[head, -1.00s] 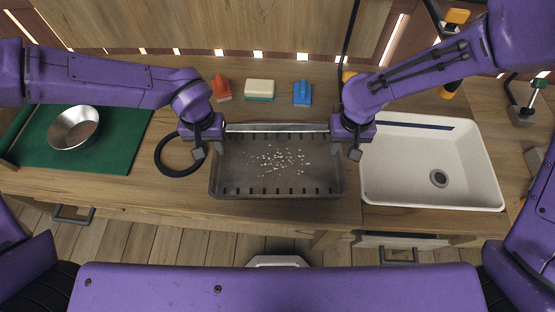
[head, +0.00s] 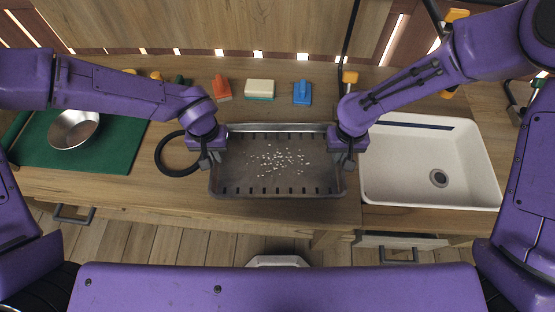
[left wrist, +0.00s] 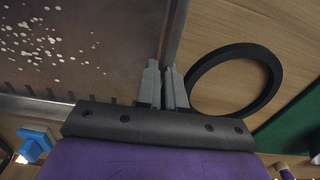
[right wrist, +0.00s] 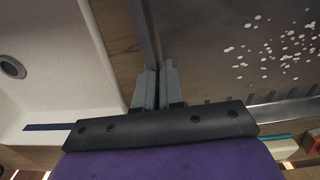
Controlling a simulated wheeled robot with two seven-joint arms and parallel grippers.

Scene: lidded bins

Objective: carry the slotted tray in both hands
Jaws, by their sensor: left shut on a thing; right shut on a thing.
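The slotted tray (head: 277,190) is a grey rectangular tray with dark slots along its long sides and many small white bits scattered on its floor. It sits at the middle of the wooden counter, left of the sink. My left gripper (head: 212,160) is shut on its left end wall; the left wrist view shows the fingers (left wrist: 168,85) pinching the wall. My right gripper (head: 347,160) is shut on its right end wall, and the right wrist view shows those fingers (right wrist: 156,85) on the wall. I cannot tell whether the tray is off the counter.
A white sink (head: 480,165) is close on the right. A black ring (head: 160,160) lies left of the tray. A green mat (head: 115,155) with a metal bowl (head: 74,129) is far left.

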